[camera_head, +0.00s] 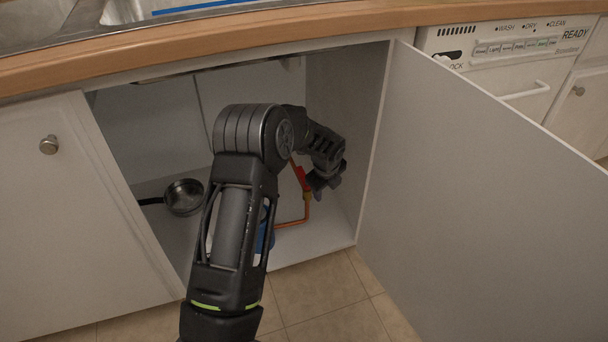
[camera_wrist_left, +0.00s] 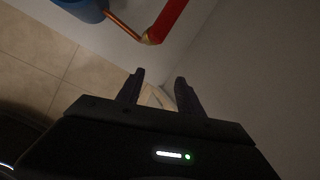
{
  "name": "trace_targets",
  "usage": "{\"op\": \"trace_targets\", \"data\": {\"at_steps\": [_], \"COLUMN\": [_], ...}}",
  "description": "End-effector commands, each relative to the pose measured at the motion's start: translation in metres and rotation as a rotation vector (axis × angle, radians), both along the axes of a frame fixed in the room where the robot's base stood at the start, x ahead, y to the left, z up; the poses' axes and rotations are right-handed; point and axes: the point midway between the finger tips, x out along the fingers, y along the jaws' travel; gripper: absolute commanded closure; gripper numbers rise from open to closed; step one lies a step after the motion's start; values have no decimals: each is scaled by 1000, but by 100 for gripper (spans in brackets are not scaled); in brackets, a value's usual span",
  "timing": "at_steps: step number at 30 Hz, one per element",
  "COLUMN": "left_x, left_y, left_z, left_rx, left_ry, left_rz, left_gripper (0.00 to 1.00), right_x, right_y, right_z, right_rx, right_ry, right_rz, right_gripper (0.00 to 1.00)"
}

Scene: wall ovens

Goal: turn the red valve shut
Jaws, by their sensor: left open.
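The red valve handle (camera_head: 302,178) sits on an orange-copper pipe (camera_head: 305,212) inside the open cabinet under the sink. My left arm reaches into the cabinet, and my left gripper (camera_head: 326,184) is beside the valve, on its right. In the left wrist view the red handle (camera_wrist_left: 168,18) is at the top, beyond the open fingertips of my gripper (camera_wrist_left: 161,76). No part of the valve is between the fingers there. My arm hides part of the pipe in the head view. My right gripper is out of view.
A blue container (camera_head: 265,236) stands left of the pipe, partly behind my arm. A metal pan (camera_head: 184,197) lies on the cabinet floor to the left. The open cabinet door (camera_head: 470,200) stands at the right, and the cabinet side wall (camera_head: 345,110) is close to my gripper.

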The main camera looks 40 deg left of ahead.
Motion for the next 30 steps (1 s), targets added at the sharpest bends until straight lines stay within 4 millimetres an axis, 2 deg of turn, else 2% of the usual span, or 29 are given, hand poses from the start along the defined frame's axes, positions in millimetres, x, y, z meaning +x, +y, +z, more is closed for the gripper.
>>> {"op": "trace_targets", "data": {"at_steps": [1, 4, 6, 10, 20, 25, 30], "left_x": [5, 8, 8, 8, 8, 11, 16], "left_y": [19, 49, 61, 70, 70, 74, 82], "left_z": [18, 43, 54, 61, 58, 44, 18], "left_rx": [69, 180, 226, 258, 256, 255, 255], "left_ry": [24, 87, 116, 142, 142, 143, 142], "left_rz": [-86, -231, -293, -340, -340, -340, -339], "left_gripper": [56, 56, 56, 56, 56, 56, 56], "right_x": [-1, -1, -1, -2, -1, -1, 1], "right_y": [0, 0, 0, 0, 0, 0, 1], "right_z": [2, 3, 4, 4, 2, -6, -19], "right_rx": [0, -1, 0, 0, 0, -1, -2], "right_ry": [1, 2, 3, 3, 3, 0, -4], "right_rz": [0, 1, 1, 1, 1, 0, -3], "right_gripper": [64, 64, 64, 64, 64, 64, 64]}}
